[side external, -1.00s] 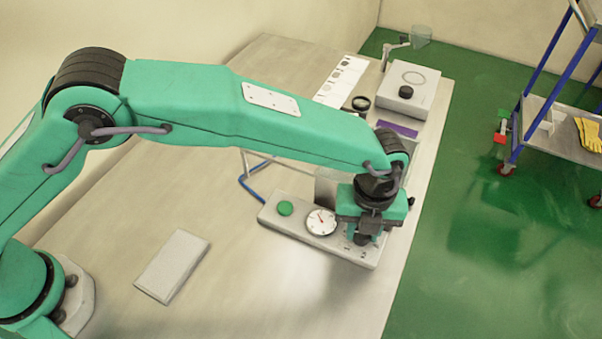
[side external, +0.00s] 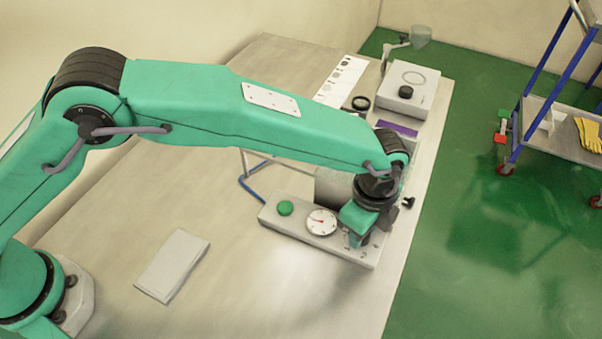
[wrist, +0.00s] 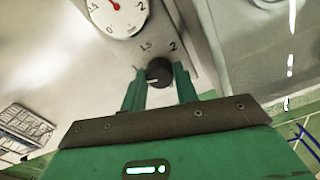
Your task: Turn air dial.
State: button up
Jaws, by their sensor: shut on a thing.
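The air dial (wrist: 158,71) is a small black round knob on the pale control box (side external: 290,223). The numbers 1.5 and 2 are printed beside it. In the wrist view my gripper (wrist: 159,80) has its two green fingers on either side of the knob, shut on it. In the side view my gripper (side external: 360,240) is over the right end of the box and hides the dial. A round white gauge (side external: 321,222) with a red needle sits just left of my gripper; it also shows in the wrist view (wrist: 117,14).
A green button (side external: 284,208) is at the box's left end. A grey cylinder (side external: 332,186) stands behind the box. A flat grey plate (side external: 172,265) lies on the table at front left. A grey box with a black knob (side external: 409,92) stands at the back right.

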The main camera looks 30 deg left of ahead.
jog(key=n, duration=0.5)
jog(key=shift+r+n, duration=0.1)
jog(key=shift+n, duration=0.2)
jog(key=n, duration=1)
jog(key=shift+n, duration=0.4)
jog(key=n, duration=0.5)
jog(key=o, duration=1)
jog(key=shift+c, duration=0.2)
